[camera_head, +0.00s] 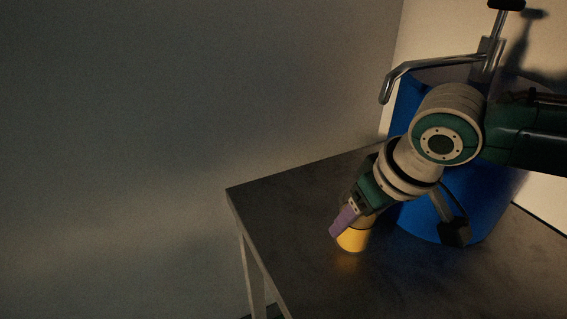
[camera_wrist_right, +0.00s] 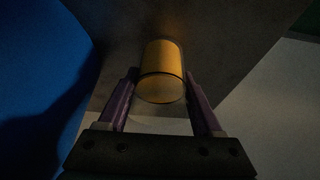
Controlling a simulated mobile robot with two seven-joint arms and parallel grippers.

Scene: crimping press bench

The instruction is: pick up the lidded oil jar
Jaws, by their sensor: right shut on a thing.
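The lidded oil jar (camera_head: 352,240) is a small yellow-amber cylinder on the dark bench top, near its left end. My right gripper (camera_head: 346,222) reaches down to it from the upper right, with a purple finger beside the jar's upper part. In the right wrist view the jar (camera_wrist_right: 161,70) lies between the two purple fingers of the right gripper (camera_wrist_right: 162,100), which is shut on it. The fingers and wrist hide part of the jar in the head view. Whether it touches the bench I cannot tell for sure. My left gripper is not in view.
A blue crimping press (camera_head: 480,205) with a metal lever handle (camera_head: 430,68) stands right behind my right arm, close to the jar. The dark bench (camera_head: 290,205) is clear to the left of the jar, up to its left edge.

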